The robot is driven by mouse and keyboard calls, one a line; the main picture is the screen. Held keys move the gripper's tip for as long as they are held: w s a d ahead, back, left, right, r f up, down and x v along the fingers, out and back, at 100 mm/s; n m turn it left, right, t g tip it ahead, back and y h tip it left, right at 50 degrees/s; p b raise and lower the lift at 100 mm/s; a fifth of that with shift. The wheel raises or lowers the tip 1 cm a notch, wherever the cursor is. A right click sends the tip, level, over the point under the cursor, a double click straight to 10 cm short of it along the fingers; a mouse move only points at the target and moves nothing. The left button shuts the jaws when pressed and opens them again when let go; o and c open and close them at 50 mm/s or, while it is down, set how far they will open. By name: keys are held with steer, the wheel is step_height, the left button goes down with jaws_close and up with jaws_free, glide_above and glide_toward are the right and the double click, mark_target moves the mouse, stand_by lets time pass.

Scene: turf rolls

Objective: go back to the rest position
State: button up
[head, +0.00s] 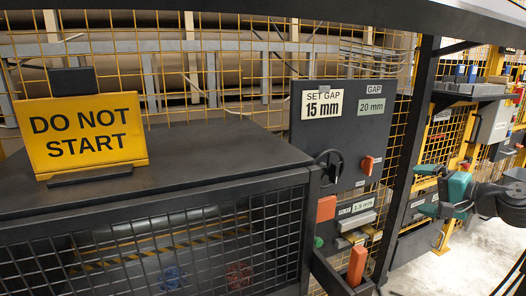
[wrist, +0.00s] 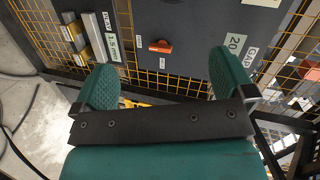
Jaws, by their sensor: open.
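My gripper (head: 432,190) has two teal fingers and shows at the right of the head view, with my arm reaching in from the right edge. In the wrist view my gripper (wrist: 163,75) is open, its fingers wide apart with nothing between them. Beyond the fingers is the dark control panel (wrist: 193,25), with an orange switch (wrist: 160,46) seen past the gap. The panel (head: 330,135) also shows in the head view, to the left of my gripper and apart from it.
A yellow "DO NOT START" sign (head: 85,132) stands on the black machine cover (head: 220,150). The panel carries "SET GAP 15 mm" and "GAP 20 mm" labels and a black knob (head: 330,165). A dark post (head: 405,150) stands between panel and gripper. Open floor (head: 430,275) lies below.

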steer(key=s+a+f+n+g+h, duration=0.1)
steer(key=s+a+f+n+g, duration=0.15)
steer(key=a, duration=0.35)
steer(key=s+a+f+n+g, duration=0.1)
steer(key=s+a+n+g, duration=0.25)
steer(key=a, duration=0.25)
steer(key=s+a+n+g+h, duration=0.1)
steer(key=s+n+g+h, duration=0.4)
steer(key=s, duration=0.8)
steer(key=s+a+f+n+g+y+b, duration=0.25)
steer(key=s+a+n+b, duration=0.45)
steer(key=s+a+b, duration=0.65)
step_height(320, 180, up, 22)
steer(key=w+p, duration=0.2)
steer(key=p, duration=2.3)
steer(key=shift+a+p, duration=0.35)
steer(key=shift+a, duration=0.1)
steer(key=shift+y, duration=0.25)
